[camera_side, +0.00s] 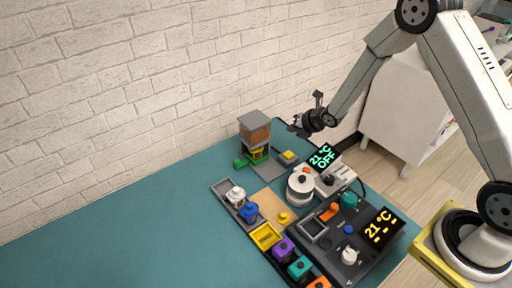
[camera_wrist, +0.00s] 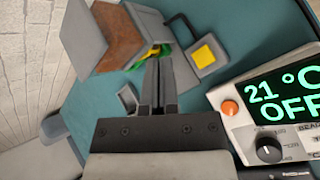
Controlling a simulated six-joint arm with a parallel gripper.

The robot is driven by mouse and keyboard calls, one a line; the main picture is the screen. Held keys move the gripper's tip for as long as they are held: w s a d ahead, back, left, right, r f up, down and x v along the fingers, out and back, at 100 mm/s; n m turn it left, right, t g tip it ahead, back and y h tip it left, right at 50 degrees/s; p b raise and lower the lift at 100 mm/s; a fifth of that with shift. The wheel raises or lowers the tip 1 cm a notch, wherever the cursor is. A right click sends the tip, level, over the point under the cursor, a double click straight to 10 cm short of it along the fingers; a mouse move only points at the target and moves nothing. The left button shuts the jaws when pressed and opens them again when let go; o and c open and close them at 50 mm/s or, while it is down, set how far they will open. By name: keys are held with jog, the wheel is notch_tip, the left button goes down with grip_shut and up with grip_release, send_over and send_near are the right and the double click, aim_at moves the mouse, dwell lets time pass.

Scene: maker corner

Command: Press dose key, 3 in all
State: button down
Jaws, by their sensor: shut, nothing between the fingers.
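A yellow square key (camera_side: 288,155) sits on a small grey pad beside the dispenser; I take it for the dose key. It also shows in the wrist view (camera_wrist: 204,55), upper right of my fingers. The dispenser (camera_side: 254,131) is a grey-topped box with a brown front and green and yellow parts below; in the wrist view its brown panel (camera_wrist: 125,38) is at upper left. My gripper (camera_side: 294,127) is shut and empty, raised above the table near the key and not touching it. In the wrist view my fingers (camera_wrist: 158,66) are together, left of the key.
A white unit (camera_side: 325,180) with a display reading 21 °C OFF stands right of the key. A dark console (camera_side: 350,240) with a yellow 21 °C display is nearer the front. A grey tray (camera_side: 225,187) holds a white and a blue piece. The table's left is clear.

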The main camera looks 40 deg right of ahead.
aim_at(286, 153)
jog(key=shift+f, duration=4.2)
jog(key=shift+f, duration=0.95)
jog(key=shift+r, duration=0.9)
dwell(0.4)
jog(key=shift+r, duration=2.5)
